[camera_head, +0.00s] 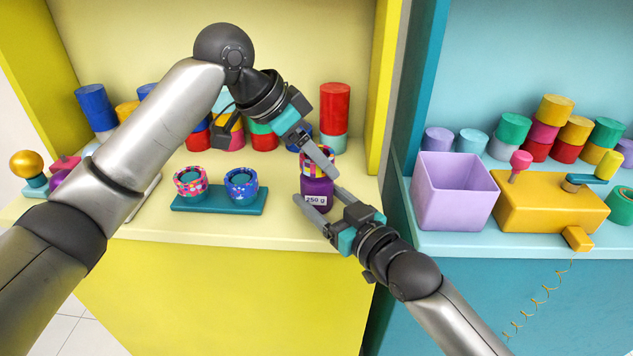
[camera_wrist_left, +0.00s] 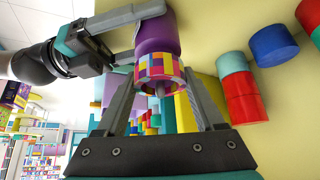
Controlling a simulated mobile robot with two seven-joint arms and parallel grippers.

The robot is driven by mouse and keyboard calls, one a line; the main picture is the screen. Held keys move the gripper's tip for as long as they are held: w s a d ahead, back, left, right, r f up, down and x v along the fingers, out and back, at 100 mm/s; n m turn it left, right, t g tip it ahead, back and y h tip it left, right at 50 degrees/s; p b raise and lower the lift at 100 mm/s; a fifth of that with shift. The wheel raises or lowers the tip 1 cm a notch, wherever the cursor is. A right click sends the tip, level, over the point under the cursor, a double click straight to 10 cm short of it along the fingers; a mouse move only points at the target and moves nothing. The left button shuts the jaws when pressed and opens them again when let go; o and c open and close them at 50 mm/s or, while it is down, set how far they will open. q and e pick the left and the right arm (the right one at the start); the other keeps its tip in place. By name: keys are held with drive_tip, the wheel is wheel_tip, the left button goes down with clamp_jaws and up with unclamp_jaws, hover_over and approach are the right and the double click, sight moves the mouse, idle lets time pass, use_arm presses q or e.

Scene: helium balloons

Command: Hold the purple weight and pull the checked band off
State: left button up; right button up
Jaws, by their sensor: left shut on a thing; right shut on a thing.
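The purple weight (camera_head: 317,187), labelled 250 g, stands upright at the yellow shelf's front edge. The checked band (camera_head: 317,165) is at its top; in the left wrist view, the multicoloured band (camera_wrist_left: 160,70) meets the purple body (camera_wrist_left: 157,35), with a grey stem inside its ring. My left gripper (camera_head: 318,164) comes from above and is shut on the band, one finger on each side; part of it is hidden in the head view. My right gripper (camera_head: 317,193) comes from the lower right and is shut on the purple body, below the band.
A teal stand (camera_head: 218,207) left of the weight carries a pink checked ring (camera_head: 190,181) and a blue checked ring (camera_head: 241,184). Red cylinders (camera_head: 334,108) and other coloured cylinders stand behind. A lilac bin (camera_head: 453,195) and a yellow box (camera_head: 548,205) are on the right shelf.

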use_arm(q)
drive_tip(key=shift+r, duration=0.35)
drive_tip(key=shift+r, duration=4.65)
use_arm(e)
drive_tip(key=o, duration=1.6)
drive_tip(key=shift+c, duration=0.2)
drive_tip(key=shift+s+d, duration=0.1)
drive_tip(key=v, duration=1.1)
drive_tip(key=shift+s+d, duration=0.25)
drive_tip(key=shift+s, duration=0.05)
